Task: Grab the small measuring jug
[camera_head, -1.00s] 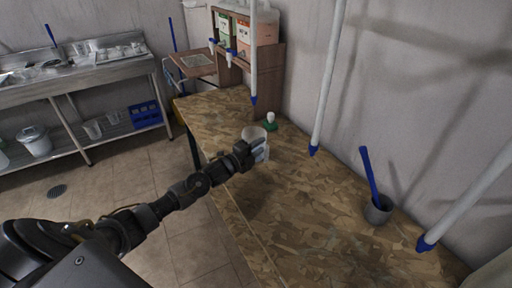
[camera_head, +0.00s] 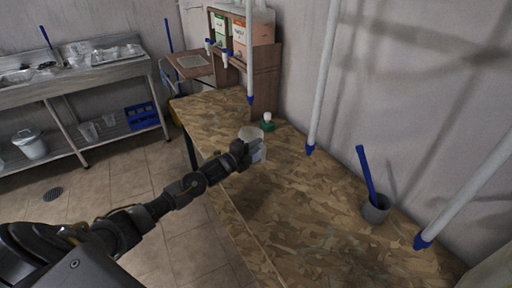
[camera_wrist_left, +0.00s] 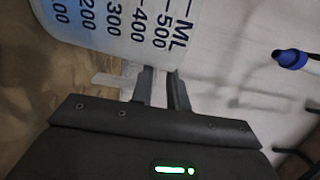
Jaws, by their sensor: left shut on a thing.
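The small measuring jug (camera_head: 251,132) is pale and translucent, over the left part of the wood-chip board table (camera_head: 305,210). In the left wrist view the jug (camera_wrist_left: 115,25) shows close up, with blue "ML" marks on its wall. My left gripper (camera_head: 256,152) is at the jug's near side, shut on it. In the left wrist view the gripper's fingers (camera_wrist_left: 160,88) meet the jug at its edge; the exact grip is partly hidden. I cannot tell whether the jug's base touches the table. My right gripper is not in view.
A small green bottle with a white cap (camera_head: 268,122) stands just behind the jug. A grey cup with a blue stick (camera_head: 375,210) stands to the right. White poles with blue tips (camera_head: 323,80) hang over the table. A wooden dispenser shelf (camera_head: 265,80) is at the back.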

